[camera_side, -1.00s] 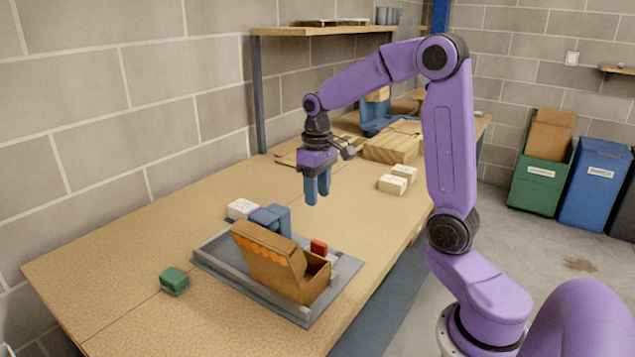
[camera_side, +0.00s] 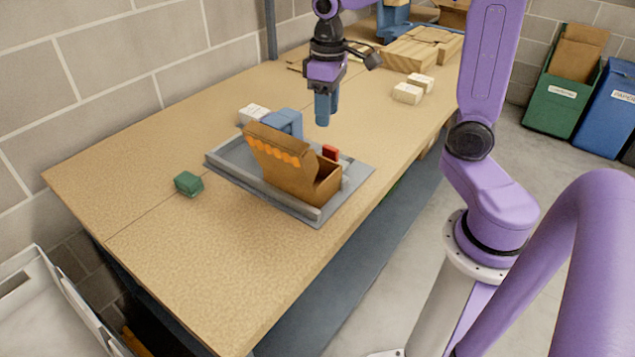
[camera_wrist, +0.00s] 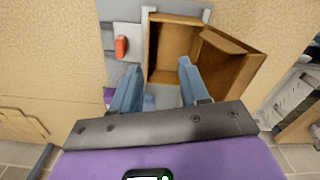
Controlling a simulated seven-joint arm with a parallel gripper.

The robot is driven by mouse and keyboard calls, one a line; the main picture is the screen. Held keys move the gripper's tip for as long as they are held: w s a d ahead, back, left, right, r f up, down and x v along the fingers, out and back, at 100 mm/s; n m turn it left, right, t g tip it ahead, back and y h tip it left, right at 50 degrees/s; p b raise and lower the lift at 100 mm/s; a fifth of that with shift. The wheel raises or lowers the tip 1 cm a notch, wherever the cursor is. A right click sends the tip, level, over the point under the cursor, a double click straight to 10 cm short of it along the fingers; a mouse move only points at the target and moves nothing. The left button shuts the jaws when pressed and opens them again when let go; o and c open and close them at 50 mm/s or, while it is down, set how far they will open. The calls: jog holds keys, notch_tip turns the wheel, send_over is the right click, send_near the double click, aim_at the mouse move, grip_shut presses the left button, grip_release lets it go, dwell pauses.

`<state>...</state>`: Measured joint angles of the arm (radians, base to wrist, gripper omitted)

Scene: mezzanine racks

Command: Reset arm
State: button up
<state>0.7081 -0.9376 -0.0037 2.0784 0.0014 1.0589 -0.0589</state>
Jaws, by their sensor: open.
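My gripper (camera_side: 325,108) hangs with its blue fingers pointing down, above the back part of the grey tray. In the wrist view my gripper (camera_wrist: 158,82) is open, its two blue fingers apart. I see nothing held between them. Beyond the fingertips in that view lies the open cardboard box (camera_wrist: 178,52), which looks empty inside.
The cardboard box (camera_side: 315,182), flap raised, stands on the grey tray (camera_side: 232,158). A red piece (camera_side: 330,152) and blue block (camera_side: 285,122) are beside it. A green block (camera_side: 188,183) lies left. White boxes (camera_side: 407,93) and wooden blocks (camera_side: 408,55) lie farther back. The front table is clear.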

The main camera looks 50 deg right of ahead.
jog(key=s+a+f+n, duration=0.1)
jog(key=s+a+n, duration=0.3)
jog(key=s, duration=0.6)
jog(key=s+a+f+n, duration=0.2)
jog(key=s+n, duration=0.3)
jog(key=s, duration=0.5)
jog(key=shift+s+a+f, duration=0.3)
jog(key=shift+s+a, duration=0.05)
jog(key=shift+a, duration=0.5)
jog(key=shift+o, duration=0.3)
